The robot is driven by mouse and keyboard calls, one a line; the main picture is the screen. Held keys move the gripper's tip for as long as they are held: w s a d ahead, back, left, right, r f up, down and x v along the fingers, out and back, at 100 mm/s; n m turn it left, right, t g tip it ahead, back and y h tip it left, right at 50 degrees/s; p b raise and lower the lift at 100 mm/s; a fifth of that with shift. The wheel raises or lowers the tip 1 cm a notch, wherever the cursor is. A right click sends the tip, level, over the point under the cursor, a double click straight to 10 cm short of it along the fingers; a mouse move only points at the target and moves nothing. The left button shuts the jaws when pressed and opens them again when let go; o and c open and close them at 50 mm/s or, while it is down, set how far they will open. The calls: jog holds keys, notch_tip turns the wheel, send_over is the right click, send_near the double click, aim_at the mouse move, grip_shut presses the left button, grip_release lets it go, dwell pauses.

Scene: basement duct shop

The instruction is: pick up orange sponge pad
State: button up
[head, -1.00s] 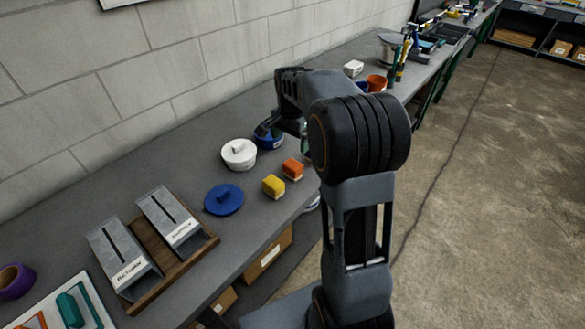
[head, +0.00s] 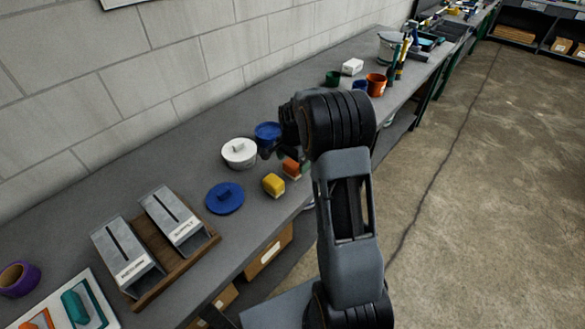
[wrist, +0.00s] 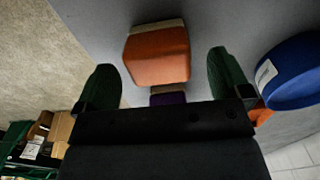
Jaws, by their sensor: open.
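The orange sponge pad (head: 291,167) sits on the grey bench near its front edge, just right of a yellow block. In the wrist view the pad (wrist: 157,55) shows large, orange with a pale layer on its far side. My gripper (head: 286,156) is over the pad, partly hidden by my arm in the head view. In the wrist view its two green fingers stand apart, one on each side of the pad, with visible gaps. The jaws are open and hold nothing.
The yellow block (head: 273,184), white lidded pot (head: 239,154), blue pot (head: 267,131) and blue lid (head: 225,199) stand close by. A wooden tray (head: 205,246) with two grey boxes is at left.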

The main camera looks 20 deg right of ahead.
aim_at(293, 163)
jog(key=shift+s+f, duration=0.1)
jog(key=shift+f, duration=1.7)
jog(key=c, duration=1)
